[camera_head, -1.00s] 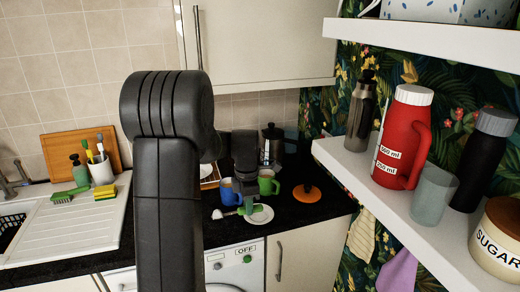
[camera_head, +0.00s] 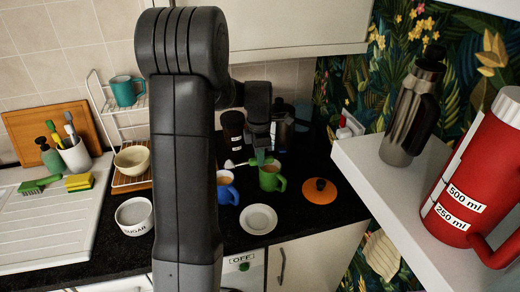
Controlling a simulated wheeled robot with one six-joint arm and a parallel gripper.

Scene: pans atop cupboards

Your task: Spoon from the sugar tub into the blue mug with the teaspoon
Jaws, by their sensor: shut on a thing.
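The white sugar tub (camera_head: 134,220), marked SUGAR, stands open on the black worktop left of my arm, with pale contents. The blue mug (camera_head: 229,194), holding something brown, stands right of my arm, which partly covers it. My gripper (camera_head: 259,159) is over the back of the worktop, behind and right of the blue mug, near the green mug (camera_head: 270,180). It is shut on the teaspoon (camera_head: 232,163), whose pale end points left, clear of both mugs. Whether the spoon carries sugar is too small to tell.
A white saucer (camera_head: 258,220) lies in front of the mugs, and an orange lid-like disc (camera_head: 320,190) to the right. A rack (camera_head: 118,130) with a bowl and teal mug stands behind the tub. A shelf (camera_head: 375,180) with flasks juts in at right.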

